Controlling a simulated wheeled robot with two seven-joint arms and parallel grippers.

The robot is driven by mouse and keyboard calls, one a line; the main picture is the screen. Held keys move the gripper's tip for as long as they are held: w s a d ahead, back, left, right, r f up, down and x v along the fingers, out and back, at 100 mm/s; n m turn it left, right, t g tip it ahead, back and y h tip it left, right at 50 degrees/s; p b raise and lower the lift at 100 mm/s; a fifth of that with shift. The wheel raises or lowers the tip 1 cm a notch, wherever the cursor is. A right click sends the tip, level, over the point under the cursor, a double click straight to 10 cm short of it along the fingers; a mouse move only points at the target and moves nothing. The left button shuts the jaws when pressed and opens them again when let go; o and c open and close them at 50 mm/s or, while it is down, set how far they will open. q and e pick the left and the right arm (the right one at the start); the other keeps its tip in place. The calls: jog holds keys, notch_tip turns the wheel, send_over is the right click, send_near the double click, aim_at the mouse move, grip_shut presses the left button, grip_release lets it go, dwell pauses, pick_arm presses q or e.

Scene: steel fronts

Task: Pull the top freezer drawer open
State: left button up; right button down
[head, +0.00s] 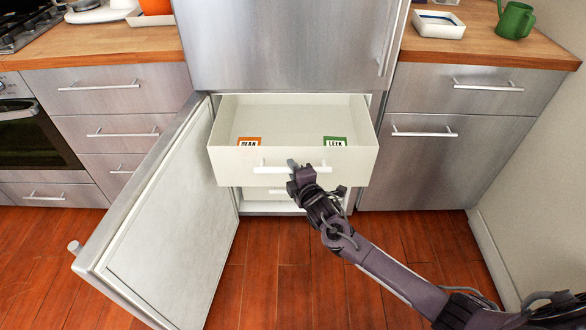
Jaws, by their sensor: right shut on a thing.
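The top freezer drawer (230,163) is a white, open-topped box that stands pulled out of the freezer. Two small packets lie in it, an orange-edged one (249,142) and a green-edged one (335,141). Its white bar handle (270,169) runs across the front. My right gripper (294,166) is shut on that handle, near its middle. The arm hides part of the drawer front and of the lower drawer. My left gripper is not in the head view.
The freezer door (165,215) stands swung open at the left, its edge close beside the drawer. A lower drawer (262,193) is inside below. Steel cabinets flank both sides. The red wood floor (270,275) in front is clear apart from my arm above it.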

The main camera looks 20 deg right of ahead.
jog(key=c, duration=1.3)
grip_release()
jog(key=shift+c, duration=0.2)
jog(key=shift+s, duration=0.1)
